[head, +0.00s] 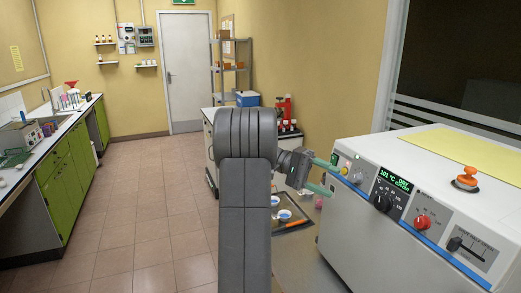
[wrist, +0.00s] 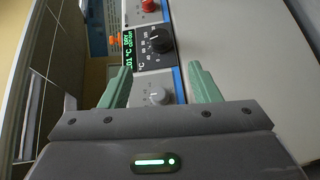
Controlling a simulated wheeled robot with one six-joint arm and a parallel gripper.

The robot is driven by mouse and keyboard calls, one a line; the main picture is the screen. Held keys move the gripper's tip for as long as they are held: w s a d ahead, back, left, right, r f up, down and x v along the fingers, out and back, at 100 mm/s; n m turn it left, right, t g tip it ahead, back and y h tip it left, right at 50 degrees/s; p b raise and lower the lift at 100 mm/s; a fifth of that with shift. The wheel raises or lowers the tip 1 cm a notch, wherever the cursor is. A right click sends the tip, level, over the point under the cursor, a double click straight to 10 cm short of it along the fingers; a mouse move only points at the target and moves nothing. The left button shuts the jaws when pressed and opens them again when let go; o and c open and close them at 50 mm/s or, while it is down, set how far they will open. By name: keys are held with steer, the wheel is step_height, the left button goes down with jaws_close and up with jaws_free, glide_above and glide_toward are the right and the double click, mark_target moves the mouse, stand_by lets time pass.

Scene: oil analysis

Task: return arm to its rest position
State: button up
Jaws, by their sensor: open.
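My gripper (head: 322,175) is at the end of my arm, in the middle of the head view, just left of the white oven-like machine (head: 340,235). Its two green fingers are spread apart with nothing between them. In the wrist view my gripper (wrist: 160,92) is also open, and its fingers point toward the machine's control panel (wrist: 150,65). A grey knob (wrist: 157,97) shows between the fingertips. I cannot tell whether a finger touches the panel. The machine's green display (head: 392,184) reads about 301 °C.
A tray (head: 298,226) with small blue-and-white dishes lies low beside the machine. An orange knob (head: 466,179) stands on the machine's top. A bench with green cabinets (head: 62,185) runs along the left. The tiled floor (head: 150,220) between is clear.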

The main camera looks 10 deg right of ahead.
mark_target(376, 202)
steer(key=b+x, duration=0.1)
steer(key=x, duration=1.1)
steer(key=shift+s+d+f, duration=0.15)
steer(key=shift+s+d, duration=0.25)
steer(key=shift+w+a, duration=0.1)
